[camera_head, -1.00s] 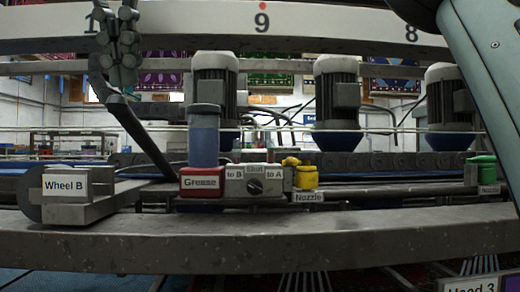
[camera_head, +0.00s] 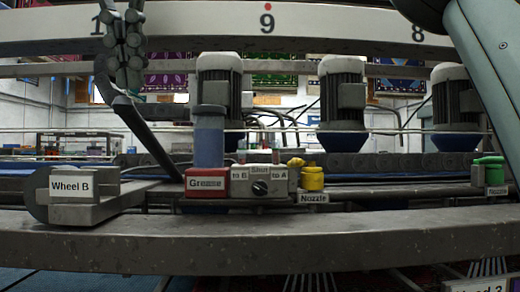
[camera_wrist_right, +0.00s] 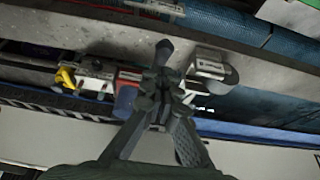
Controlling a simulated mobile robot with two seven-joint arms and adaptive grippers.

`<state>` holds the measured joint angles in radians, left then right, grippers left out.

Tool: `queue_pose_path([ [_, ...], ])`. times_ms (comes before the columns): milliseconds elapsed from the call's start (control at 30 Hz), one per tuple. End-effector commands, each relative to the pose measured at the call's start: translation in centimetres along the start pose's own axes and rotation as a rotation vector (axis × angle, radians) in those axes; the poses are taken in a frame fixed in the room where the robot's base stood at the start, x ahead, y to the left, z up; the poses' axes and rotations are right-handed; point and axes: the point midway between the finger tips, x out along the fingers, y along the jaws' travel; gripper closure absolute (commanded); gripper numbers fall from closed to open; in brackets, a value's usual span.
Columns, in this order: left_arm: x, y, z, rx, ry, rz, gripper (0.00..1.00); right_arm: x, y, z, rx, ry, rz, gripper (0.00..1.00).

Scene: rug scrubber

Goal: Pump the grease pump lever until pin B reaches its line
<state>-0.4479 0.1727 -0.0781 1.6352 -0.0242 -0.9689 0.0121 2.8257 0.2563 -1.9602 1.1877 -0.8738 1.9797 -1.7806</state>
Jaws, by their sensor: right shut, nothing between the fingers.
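The grease pump has a red base labelled Grease (camera_head: 206,183) under a blue-grey cylinder (camera_head: 208,140). Its dark lever (camera_head: 147,133) slants from beside the base to the upper left. My right gripper (camera_head: 124,76) is shut near the lever's upper end, with nothing between its fingers. In the right wrist view, my right gripper (camera_wrist_right: 160,82) covers part of the pump, and a dark rod end (camera_wrist_right: 163,50) shows just beyond the fingers. Contact cannot be told. The selector block (camera_head: 260,182) has a dark knob. I cannot make out pin B or its line. My left gripper is out of view.
A block labelled Wheel B (camera_head: 72,188) stands left of the pump. A yellow nozzle (camera_head: 312,178) is right of the selector, and a green one (camera_head: 489,170) is farther right. A grey beam (camera_head: 260,240) runs across the front. Motors (camera_head: 342,95) stand behind.

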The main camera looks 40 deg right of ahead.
Motion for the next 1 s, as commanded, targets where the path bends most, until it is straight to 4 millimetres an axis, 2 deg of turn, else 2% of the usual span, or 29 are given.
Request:
queue_pose_path([
  [333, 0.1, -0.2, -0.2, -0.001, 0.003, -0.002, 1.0, 0.2, 0.0, 0.1, -0.001, 0.0, 0.0, 1.0],
  [1000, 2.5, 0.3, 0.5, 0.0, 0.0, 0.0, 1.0, 4.0, 0.0, 1.7, -0.001, -0.001, 0.0, 1.0],
])
